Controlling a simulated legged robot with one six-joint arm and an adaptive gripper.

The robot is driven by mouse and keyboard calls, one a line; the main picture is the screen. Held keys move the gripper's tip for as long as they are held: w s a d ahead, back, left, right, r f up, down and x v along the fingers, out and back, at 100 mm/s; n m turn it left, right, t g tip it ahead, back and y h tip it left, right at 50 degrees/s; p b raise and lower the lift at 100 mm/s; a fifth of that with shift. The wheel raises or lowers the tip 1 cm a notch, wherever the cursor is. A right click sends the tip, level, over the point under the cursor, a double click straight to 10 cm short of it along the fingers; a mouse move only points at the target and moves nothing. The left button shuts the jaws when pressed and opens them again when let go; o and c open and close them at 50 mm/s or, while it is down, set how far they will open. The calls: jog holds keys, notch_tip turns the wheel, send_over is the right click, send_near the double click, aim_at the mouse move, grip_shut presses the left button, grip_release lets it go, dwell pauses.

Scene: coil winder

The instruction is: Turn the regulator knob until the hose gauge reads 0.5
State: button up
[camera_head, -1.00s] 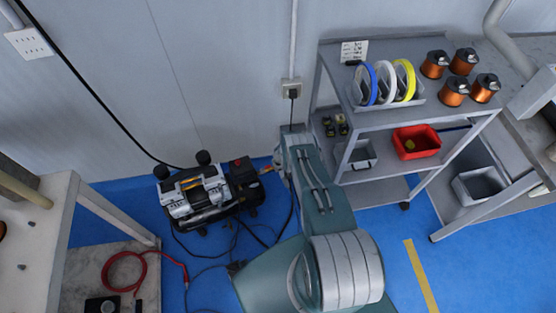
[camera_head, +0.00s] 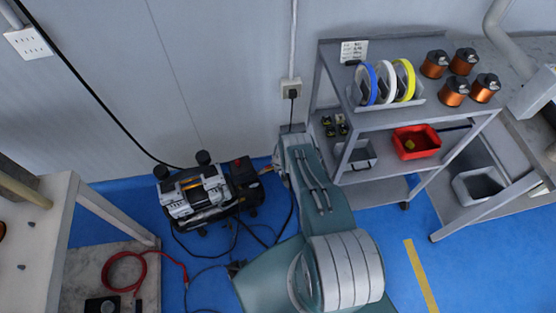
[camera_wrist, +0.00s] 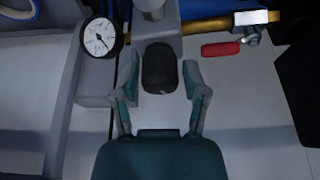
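The regulator knob (camera_wrist: 160,70) is black and ribbed and sits in the middle of the wrist view, below a grey block. My gripper (camera_wrist: 161,78) is open, with one finger on each side of the knob and a visible gap between each finger and it. The white round hose gauge (camera_wrist: 100,38) with a black rim is up and left of the knob. Its needle shows, but its figures are too small to read. In the head view my arm reaches toward the compressor (camera_head: 208,192); the knob, gauge and gripper cannot be made out there.
A red-handled valve (camera_wrist: 221,49) on a brass pipe lies to the right of the knob in the wrist view. A grey shelf cart (camera_head: 400,119) with spools stands right of my arm. A table (camera_head: 62,195) is at the left. Cables lie on the blue floor.

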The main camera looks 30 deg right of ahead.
jog(key=shift+w+r, duration=0.15)
jog(key=shift+w, duration=0.05)
jog(key=shift+n+y, duration=0.6)
jog(key=shift+n, duration=0.9)
